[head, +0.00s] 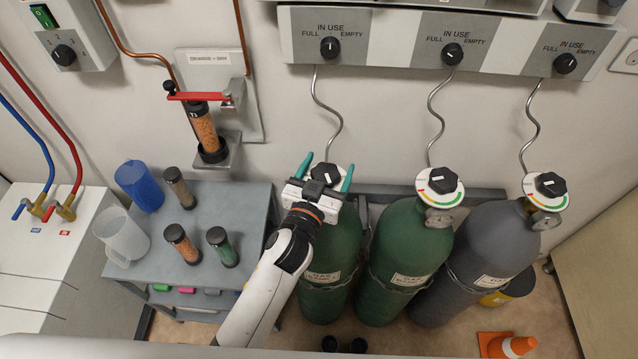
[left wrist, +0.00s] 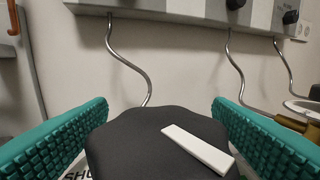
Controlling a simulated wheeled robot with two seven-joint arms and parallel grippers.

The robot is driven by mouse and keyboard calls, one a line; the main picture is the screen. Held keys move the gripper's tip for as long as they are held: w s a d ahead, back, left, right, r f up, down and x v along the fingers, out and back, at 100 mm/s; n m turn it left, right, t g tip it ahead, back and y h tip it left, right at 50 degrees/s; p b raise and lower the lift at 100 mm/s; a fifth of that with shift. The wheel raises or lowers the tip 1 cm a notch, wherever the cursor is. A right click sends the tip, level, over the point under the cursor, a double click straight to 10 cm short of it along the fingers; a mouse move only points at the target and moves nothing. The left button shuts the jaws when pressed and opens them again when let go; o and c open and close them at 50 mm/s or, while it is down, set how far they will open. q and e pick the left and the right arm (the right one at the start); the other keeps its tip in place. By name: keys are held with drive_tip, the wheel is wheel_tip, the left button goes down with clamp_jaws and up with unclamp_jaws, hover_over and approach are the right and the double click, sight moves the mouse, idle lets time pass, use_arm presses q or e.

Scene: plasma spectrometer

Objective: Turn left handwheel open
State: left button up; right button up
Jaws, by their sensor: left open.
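The left handwheel (head: 326,174) is a black lobed knob on top of the left green gas cylinder (head: 331,246). My left gripper (head: 327,172) is over this cylinder's top, with its teal fingers on either side of the handwheel. In the left wrist view the black handwheel (left wrist: 160,145), with a white pointer bar, lies between the open fingers (left wrist: 160,138). A gap shows on each side of it. The gripper and wrist hide most of the dial under the handwheel. My right gripper is not in view.
A middle green cylinder (head: 408,258) and a grey cylinder (head: 472,262), each with its own handwheel, stand to the right. A grey panel with three IN USE knobs (head: 450,42) is on the wall above. A side table (head: 215,195) with jugs and tubes stands left.

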use_arm(q)
drive_tip(key=b+v, duration=0.2)
drive_tip(key=v, duration=0.9)
drive_tip(key=shift+s, duration=0.15)
drive_tip(key=shift+a, duration=0.15)
